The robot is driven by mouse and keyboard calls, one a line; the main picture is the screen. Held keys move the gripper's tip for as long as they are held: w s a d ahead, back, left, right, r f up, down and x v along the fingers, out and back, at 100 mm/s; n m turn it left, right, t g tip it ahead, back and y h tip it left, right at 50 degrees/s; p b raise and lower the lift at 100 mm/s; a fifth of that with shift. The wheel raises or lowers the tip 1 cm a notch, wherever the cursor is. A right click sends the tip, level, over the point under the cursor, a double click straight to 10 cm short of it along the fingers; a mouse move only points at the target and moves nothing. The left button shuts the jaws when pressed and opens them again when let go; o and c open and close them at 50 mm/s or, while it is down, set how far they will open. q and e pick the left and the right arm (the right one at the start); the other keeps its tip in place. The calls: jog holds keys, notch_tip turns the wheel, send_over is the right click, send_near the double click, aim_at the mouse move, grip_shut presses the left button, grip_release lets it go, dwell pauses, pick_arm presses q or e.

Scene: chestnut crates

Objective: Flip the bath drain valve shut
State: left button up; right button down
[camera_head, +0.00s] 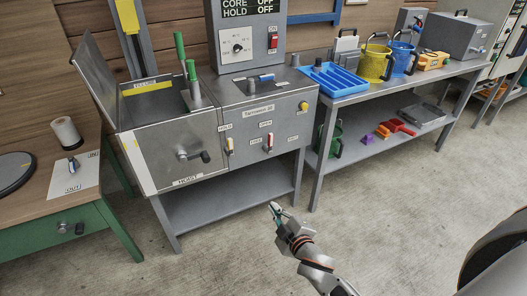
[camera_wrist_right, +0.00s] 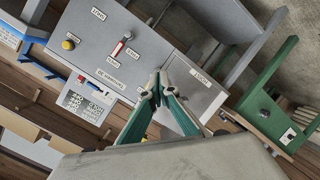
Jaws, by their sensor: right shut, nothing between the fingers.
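The grey bath cabinet (camera_head: 262,113) has a small red-handled lever (camera_head: 269,142) on its front panel, which I take as the drain valve. It stands roughly upright, with small labels above and to both sides; the upper one seems to read OPEN. In the right wrist view the red lever (camera_wrist_right: 118,48) shows slanted, because that view is turned. My right gripper (camera_head: 275,208) is shut and empty, below and in front of the panel, apart from the lever. In the right wrist view its fingertips (camera_wrist_right: 157,88) meet, clear of the lever. My left gripper is out of view.
A yellow knob (camera_head: 303,106) is at the panel's upper right. A bench with a blue tray (camera_head: 333,80) adjoins on the right. The floor in front is clear.

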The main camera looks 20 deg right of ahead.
pick_arm(q)
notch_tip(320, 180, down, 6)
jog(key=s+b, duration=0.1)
jog(key=b, duration=0.6)
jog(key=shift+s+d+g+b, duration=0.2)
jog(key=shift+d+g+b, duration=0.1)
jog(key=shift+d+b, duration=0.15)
pick_arm(e)
jog(key=w+d+r+n+t+h, duration=0.1)
jog(key=w+d+n, duration=0.1)
jog(key=w, duration=0.7)
jog(key=w+d+r+n+t+h, duration=0.1)
jog(key=w+d+n, duration=0.1)
jog(key=w, duration=0.8)
jog(key=shift+w+n+t+h, duration=0.3)
jog(key=shift+n+t+h, duration=0.1)
jog(key=shift+n, duration=0.5)
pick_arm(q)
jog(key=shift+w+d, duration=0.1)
pick_arm(e)
jog(key=shift+w, duration=0.15)
